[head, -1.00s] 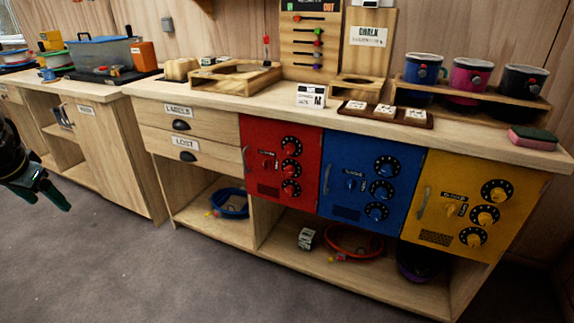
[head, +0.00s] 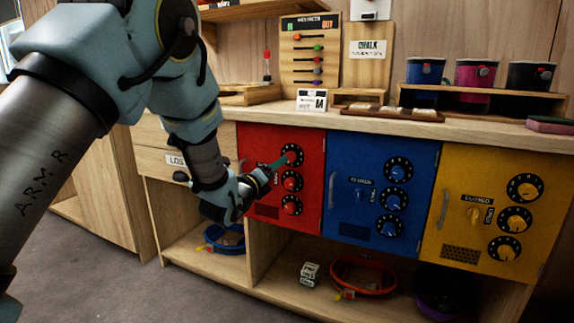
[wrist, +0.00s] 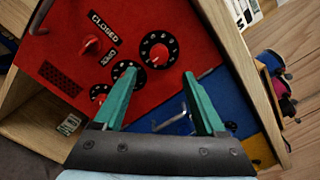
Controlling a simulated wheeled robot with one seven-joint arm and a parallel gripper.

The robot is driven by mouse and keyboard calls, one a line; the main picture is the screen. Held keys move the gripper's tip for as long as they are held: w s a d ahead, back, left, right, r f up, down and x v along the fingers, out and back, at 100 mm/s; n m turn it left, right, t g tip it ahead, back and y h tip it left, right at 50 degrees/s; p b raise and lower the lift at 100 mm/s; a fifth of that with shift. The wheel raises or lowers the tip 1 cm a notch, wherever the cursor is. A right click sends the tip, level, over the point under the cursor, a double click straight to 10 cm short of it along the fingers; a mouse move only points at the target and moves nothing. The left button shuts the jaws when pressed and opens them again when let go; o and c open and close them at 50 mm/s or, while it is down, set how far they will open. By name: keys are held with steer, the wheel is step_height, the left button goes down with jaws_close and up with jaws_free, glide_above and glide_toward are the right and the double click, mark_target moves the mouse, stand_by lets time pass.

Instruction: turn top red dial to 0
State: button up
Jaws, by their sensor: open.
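The red door (head: 262,205) carries three red dials with black numbered rings in a column. The top red dial (head: 292,154) is partly behind my gripper's fingertips in the head view. In the wrist view the top dial (wrist: 158,53) shows whole, just beyond and between the fingertips, its digits too small to read surely. My gripper (wrist: 160,74) is open, with green fingers apart and nothing between them. It also shows in the head view (head: 283,161), reaching from the left toward the top dial. I cannot tell whether it touches. The middle dial (head: 292,180) and bottom dial (head: 291,205) sit below.
A red latch knob (wrist: 90,46) sits beside a CLOSED label. The blue door (head: 372,235) and yellow door (head: 465,240) with similar dials are to the right. The counter (head: 470,131) overhangs above. The lower shelf (head: 300,285) holds rings and small items.

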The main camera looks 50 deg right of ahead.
mark_target(290, 157)
steer(key=x, duration=0.9)
steer(key=shift+w, duration=0.1)
jaws_close()
stand_by(0.4)
